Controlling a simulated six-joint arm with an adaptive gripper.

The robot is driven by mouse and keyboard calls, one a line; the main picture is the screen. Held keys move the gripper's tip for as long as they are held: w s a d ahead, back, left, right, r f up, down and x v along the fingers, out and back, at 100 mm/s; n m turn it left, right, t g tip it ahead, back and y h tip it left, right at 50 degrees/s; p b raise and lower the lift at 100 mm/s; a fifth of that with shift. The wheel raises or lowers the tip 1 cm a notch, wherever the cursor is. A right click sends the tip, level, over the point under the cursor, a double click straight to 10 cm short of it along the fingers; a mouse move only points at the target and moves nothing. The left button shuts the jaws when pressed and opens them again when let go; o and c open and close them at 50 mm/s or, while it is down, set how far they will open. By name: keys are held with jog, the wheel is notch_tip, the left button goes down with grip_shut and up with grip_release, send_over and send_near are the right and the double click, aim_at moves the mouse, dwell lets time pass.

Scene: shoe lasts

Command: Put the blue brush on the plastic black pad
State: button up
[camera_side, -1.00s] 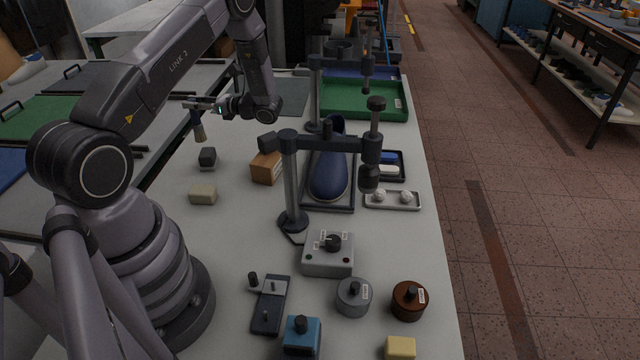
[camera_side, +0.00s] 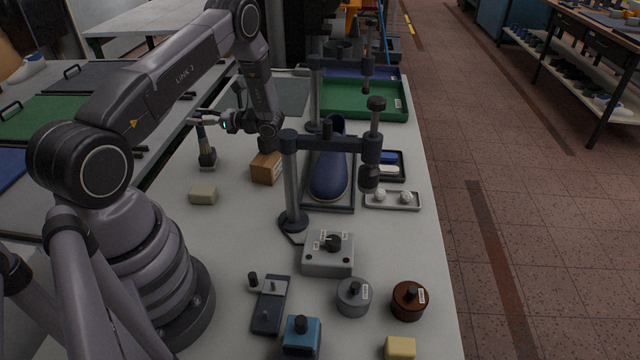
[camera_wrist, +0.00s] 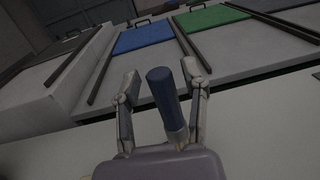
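The blue brush (camera_side: 202,138) stands nearly upright in the side view, its lower end at the small black pad (camera_side: 208,163). Whether its bristles press on the pad is too small to tell. My gripper (camera_side: 197,117) is around the top of the brush, with its fingers spread. In the wrist view, the blue handle (camera_wrist: 163,90) rises between the two fingers of my gripper (camera_wrist: 161,75). A clear gap shows at the left finger, and the handle is nearer the right finger. The pad is hidden in the wrist view.
A wooden block (camera_side: 266,168) and a beige block (camera_side: 203,193) lie near the pad. A clamp stand (camera_side: 292,190) and a blue shoe (camera_side: 329,172) are to the right. A green tray (camera_side: 365,113) is at the back. The table left of the blocks has little clutter.

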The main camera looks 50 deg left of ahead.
jog(key=shift+r, duration=0.15)
jog(key=v, duration=1.1)
jog(key=d+r+n+t+h, duration=0.2)
jog(key=d+r+n+h, duration=0.15)
jog(key=r, duration=0.55)
jog(key=s+d+r+n+t+h, duration=0.4)
jog(key=s+d+r+t+h, duration=0.35)
jog(key=d+r, duration=0.75)
jog(key=s+d+r+n+t+h, duration=0.2)
jog(key=s+d+r+t, duration=0.1)
jog(key=s+d+t, duration=0.5)
jog(key=s, duration=0.3)
jog(key=shift+d+r+h, duration=0.15)
jog(key=shift+d+h, duration=0.15)
jog(key=shift+d, duration=0.05)
